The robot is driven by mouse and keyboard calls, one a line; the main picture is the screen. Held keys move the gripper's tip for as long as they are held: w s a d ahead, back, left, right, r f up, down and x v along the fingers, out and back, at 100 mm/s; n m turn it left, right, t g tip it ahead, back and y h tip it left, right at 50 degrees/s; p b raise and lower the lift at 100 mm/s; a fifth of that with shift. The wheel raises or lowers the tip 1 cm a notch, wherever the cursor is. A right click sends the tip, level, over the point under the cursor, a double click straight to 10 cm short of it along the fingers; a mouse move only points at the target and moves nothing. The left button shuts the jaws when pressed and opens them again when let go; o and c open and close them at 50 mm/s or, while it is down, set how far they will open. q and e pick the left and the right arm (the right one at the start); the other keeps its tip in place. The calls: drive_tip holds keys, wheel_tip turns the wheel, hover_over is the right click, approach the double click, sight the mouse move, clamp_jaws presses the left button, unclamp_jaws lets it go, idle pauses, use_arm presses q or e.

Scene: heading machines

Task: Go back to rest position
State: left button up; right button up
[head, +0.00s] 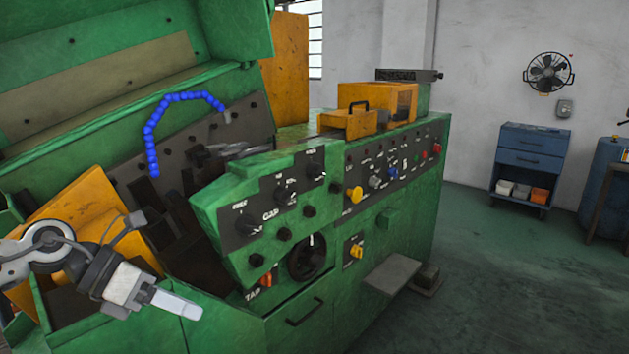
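My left gripper (170,300) is at the lower left, in front of the green heading machine (400,215). Its fingers point right and slightly down, and they look close together, but I cannot tell whether they are fully shut. I see nothing held between them. It appears apart from the machine's control panel (275,205), which is to its upper right. My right gripper is not in the view.
A blue hose (150,135) arches over the machine's open work area. A yellow panel (85,220) is behind my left arm. A grey step (392,273) juts from the machine's front. A blue cabinet (530,160) stands by the far wall.

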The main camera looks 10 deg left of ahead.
use_arm(q)
drive_tip(key=w+d+r+n+t+h, duration=0.2)
drive_tip(key=w+d+n+t+h, duration=0.15)
drive_tip(key=d+n+t, duration=0.55)
drive_tip(key=s+a+f+n+g+y, duration=0.1)
drive_tip(key=s+a+f+n+y, duration=0.25)
drive_tip(key=f+n+y, duration=0.65)
drive_tip(key=s+a+f+n+g+y, duration=0.1)
drive_tip(key=s+a+f+n+y, duration=0.3)
drive_tip(key=n, duration=1.1)
drive_tip(key=s+d+f+n+g+h, duration=0.1)
drive_tip(key=s+d+f+n+g, duration=0.25)
drive_tip(key=s, duration=0.35)
drive_tip(key=s+d+f+n+g+h, duration=0.1)
drive_tip(key=s+d+f+n+g, duration=0.1)
drive_tip(key=s+d+f+g, duration=0.4)
drive_tip(key=w+d+f+t+h, duration=0.2)
drive_tip(key=w+d+f+t, duration=0.1)
drive_tip(key=f+t, duration=0.4)
drive_tip(key=shift+w+d+f+m+t, duration=0.2)
drive_tip(key=shift+w+f+m+t, duration=0.2)
drive_tip(key=shift+w+f, duration=0.3)
